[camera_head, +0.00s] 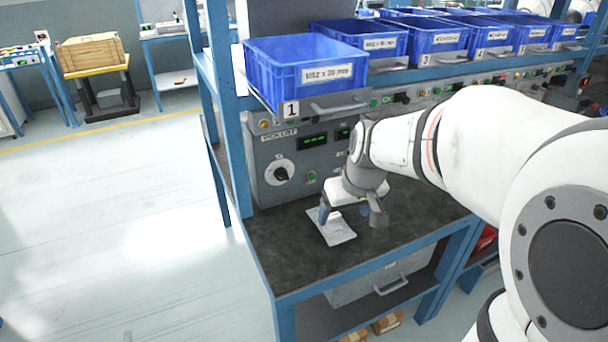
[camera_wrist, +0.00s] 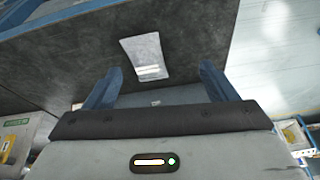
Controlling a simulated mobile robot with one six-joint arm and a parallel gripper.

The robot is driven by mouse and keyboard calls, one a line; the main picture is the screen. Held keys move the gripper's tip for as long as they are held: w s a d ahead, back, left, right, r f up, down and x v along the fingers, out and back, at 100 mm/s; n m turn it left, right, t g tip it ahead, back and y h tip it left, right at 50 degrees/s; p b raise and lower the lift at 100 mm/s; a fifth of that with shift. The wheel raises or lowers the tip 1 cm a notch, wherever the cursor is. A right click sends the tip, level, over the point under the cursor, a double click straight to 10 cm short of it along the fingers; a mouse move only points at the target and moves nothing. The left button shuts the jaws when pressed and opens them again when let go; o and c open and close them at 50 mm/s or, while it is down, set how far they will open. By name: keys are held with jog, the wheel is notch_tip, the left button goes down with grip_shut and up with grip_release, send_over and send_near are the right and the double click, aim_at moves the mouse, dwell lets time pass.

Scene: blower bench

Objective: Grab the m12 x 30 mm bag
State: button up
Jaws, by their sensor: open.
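A small pale grey bag (camera_head: 338,231) lies flat on the dark bench top, near its left side. No label on it is readable, so I cannot tell its size marking. In the wrist view the bag (camera_wrist: 146,58) shows two bright bands and lies ahead of the spread fingers. My gripper (camera_head: 351,214) points down above the bench, at the bag's far end. It is open and empty, with a clear gap between its fingers (camera_wrist: 158,82). One finger covers part of the bag in the head view.
A blue bin (camera_head: 270,79) labelled M12 x 30 mm, numbered 1, sits on the shelf above; more blue bins stand to its right. A control panel (camera_head: 262,181) with a knob backs the bench. The dark bench top (camera_head: 290,262) is otherwise clear around the bag.

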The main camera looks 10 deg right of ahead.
aim_at(333, 219)
jog(key=o, duration=0.4)
jog(key=shift+n+t, duration=0.3)
jog(key=shift+n, duration=0.3)
jog(key=w+f+b, duration=0.1)
jog(key=w+f, duration=0.2)
jog(key=w+f+b, duration=0.2)
jog(key=w+f, duration=0.1)
jog(key=w+d+f+b, duration=0.1)
jog(key=w+f, duration=0.2)
jog(key=shift+w+f+b, duration=0.3)
jog(key=shift+f, duration=0.1)
jog(key=shift+w+d+r+b+x, duration=0.1)
jog(key=shift+w+b+x, duration=0.1)
jog(key=shift+x, duration=1.1)
jog(key=shift+w+d+r+b+x, duration=0.1)
jog(key=shift+w+b+x, duration=0.1)
jog(key=shift+x, duration=1.1)
jog(key=shift+w+d+b+x, duration=0.1)
jog(key=shift+w+b+x, duration=0.1)
jog(key=shift+x, duration=1.15)
